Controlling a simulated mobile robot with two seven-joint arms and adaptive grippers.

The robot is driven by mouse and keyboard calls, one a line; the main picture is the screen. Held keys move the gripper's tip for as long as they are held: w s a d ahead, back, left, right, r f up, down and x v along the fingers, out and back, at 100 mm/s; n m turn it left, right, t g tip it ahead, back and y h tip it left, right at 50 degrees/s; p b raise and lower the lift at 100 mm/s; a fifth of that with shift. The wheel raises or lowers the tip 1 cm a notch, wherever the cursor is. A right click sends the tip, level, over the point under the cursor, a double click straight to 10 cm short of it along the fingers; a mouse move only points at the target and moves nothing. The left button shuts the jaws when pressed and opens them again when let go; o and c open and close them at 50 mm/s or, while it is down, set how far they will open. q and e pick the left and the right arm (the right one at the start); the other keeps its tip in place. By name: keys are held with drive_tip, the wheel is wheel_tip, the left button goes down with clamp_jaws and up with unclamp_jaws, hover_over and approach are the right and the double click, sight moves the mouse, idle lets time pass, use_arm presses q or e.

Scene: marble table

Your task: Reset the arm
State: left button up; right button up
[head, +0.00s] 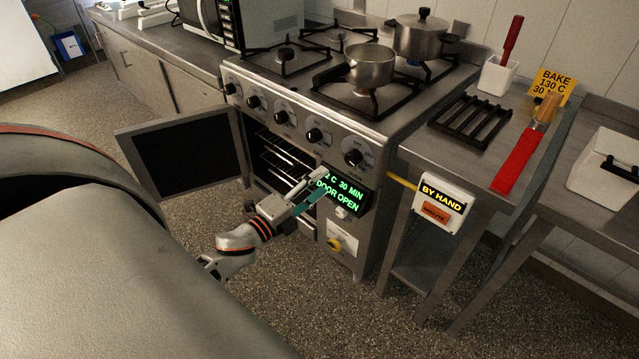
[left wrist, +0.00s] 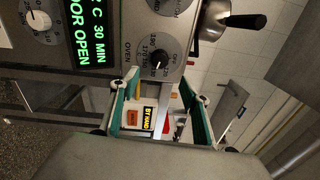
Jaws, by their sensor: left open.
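My left gripper (head: 320,182) is in front of the stove, just before the green-lit display (head: 350,198), and covers part of its text. In the left wrist view my left gripper (left wrist: 160,84) has its two teal-padded fingers spread, with nothing held between them. The display (left wrist: 85,30) and an oven knob (left wrist: 158,55) show close by in that view. The visible text includes "30 MIN" and "DOOR OPEN". My right gripper is not in view.
The oven door (head: 182,160) stands open to the left, with wire racks (head: 280,160) inside. Pots (head: 370,68) stand on the stove top. A "BY HAND" sign (head: 441,200) hangs at the right table's front. Floor (head: 310,300) before the stove is clear.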

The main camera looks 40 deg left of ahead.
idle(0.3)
use_arm(q)
drive_tip(key=s+d+f+n+g+h+p, duration=0.1)
drive_tip(key=s+d+f+n+g+p, duration=0.2)
drive_tip(key=s+d+f+n+g, duration=0.4)
drive_tip(key=s+d+f+n, duration=0.8)
drive_tip(key=s+d+f, duration=0.2)
drive_tip(key=s+d, duration=0.2)
drive_tip(key=shift+s+d+n+g, duration=0.15)
drive_tip(key=shift+s+n+g, duration=0.15)
drive_tip(key=shift+s+g, duration=0.1)
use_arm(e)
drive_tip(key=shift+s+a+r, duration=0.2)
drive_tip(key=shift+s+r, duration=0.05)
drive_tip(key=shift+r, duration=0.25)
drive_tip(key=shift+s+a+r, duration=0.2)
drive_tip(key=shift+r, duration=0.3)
use_arm(q)
drive_tip(key=c, duration=0.5)
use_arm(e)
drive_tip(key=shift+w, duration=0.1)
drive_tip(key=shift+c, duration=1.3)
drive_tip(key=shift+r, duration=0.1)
